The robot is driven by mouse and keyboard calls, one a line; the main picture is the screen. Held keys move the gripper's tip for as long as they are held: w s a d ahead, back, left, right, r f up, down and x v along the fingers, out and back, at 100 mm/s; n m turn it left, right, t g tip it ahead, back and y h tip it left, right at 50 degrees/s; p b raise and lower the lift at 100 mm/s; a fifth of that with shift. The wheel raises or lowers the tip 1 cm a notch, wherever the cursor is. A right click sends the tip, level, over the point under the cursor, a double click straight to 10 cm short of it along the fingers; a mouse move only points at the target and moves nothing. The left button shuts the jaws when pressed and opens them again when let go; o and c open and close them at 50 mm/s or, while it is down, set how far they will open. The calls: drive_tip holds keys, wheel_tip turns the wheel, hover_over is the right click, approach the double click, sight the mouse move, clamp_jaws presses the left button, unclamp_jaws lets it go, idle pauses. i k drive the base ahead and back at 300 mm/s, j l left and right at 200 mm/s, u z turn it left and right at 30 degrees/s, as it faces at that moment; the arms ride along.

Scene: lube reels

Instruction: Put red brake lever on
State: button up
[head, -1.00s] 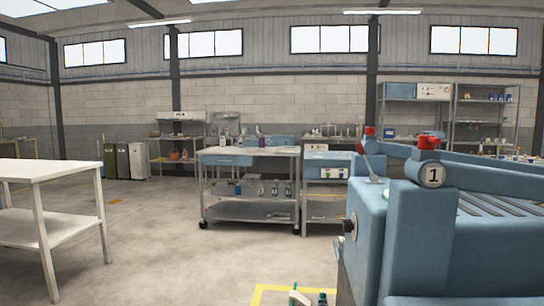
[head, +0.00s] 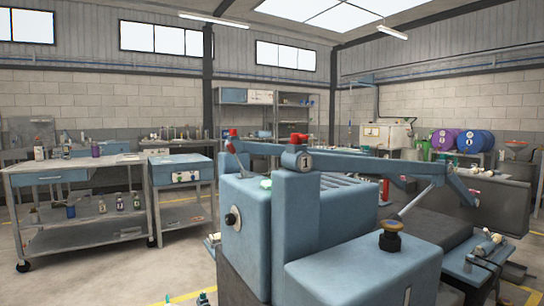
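A lever with a red knob and red upper part (head: 231,141) stands tilted on the left end of a blue machine (head: 240,225). It looks like the red brake lever; its set position cannot be told from here. Just right of it is a round blue end marked "1" (head: 306,162) with a red cap (head: 293,140) on top. A light green patch (head: 266,184) lies on the machine's top near the lever's foot. My gripper is not in view.
A grey wheeled cart (head: 75,180) with bottles stands left, with open floor before it. A black knob (head: 390,238) tops the machine's near block. Blue arms (head: 375,162) reach right.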

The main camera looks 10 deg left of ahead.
sight(230, 147)
drive_tip(key=u, duration=0.8)
